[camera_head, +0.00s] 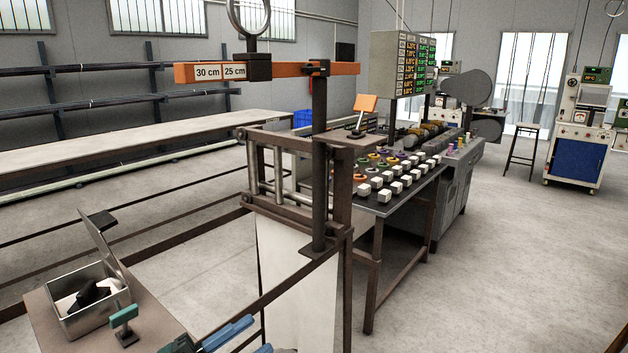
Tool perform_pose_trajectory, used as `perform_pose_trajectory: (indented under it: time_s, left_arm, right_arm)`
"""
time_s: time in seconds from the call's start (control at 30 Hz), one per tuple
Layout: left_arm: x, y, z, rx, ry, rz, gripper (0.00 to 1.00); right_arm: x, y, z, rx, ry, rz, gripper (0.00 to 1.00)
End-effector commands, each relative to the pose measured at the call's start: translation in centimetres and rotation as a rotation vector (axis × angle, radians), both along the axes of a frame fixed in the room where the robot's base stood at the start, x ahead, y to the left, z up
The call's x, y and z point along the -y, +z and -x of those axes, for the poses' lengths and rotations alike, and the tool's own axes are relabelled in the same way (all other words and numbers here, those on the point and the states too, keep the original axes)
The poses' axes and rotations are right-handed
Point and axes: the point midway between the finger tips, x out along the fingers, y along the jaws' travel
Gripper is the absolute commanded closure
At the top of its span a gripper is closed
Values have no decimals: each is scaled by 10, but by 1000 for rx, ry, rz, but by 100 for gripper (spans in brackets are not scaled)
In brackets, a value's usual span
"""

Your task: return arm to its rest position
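An orange horizontal arm (197,73) sits across the top of a dark upright post (319,160). Its left part carries "30 cm" and "25 cm" labels, and its right end reaches past the post. A dark block with a metal ring (249,18) sits on the arm, and the ring's top is cut off by the picture edge. The post stands at a brown metal frame (292,140). Light blue parts (228,333) at the bottom edge may belong to my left gripper; they are cut off and no fingertips show clearly. They are well below the orange arm. My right gripper is not visible.
An open metal box (88,312) with dark contents and a small teal-handled tool (123,318) are on a brown table at lower left. A dark table (425,178) with several white blocks stands behind the frame.

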Motion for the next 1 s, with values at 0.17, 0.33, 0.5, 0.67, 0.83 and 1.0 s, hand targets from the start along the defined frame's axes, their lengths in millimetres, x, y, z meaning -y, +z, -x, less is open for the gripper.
perform_pose_trajectory:
  time_s: [0.17, 0.33, 0.5, 0.67, 0.83, 1.0]
  left_arm:
    - [-37, -96, 5, -583, 389, 305, 64]
    - [-51, -194, 60, -1060, 618, 403, 64]
    - [-47, -240, 108, -1321, 703, 428, 64]
    - [-46, -251, 121, -1389, 721, 431, 64]
    - [-46, -251, 121, -1390, 721, 430, 64]
    - [-46, -251, 121, -1387, 720, 430, 64]
  right_arm:
    - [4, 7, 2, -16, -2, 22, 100]
    - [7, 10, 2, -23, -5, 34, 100]
    - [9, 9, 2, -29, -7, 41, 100]
    - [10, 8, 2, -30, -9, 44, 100]
    - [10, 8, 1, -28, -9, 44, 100]
    - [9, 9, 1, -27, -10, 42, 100]
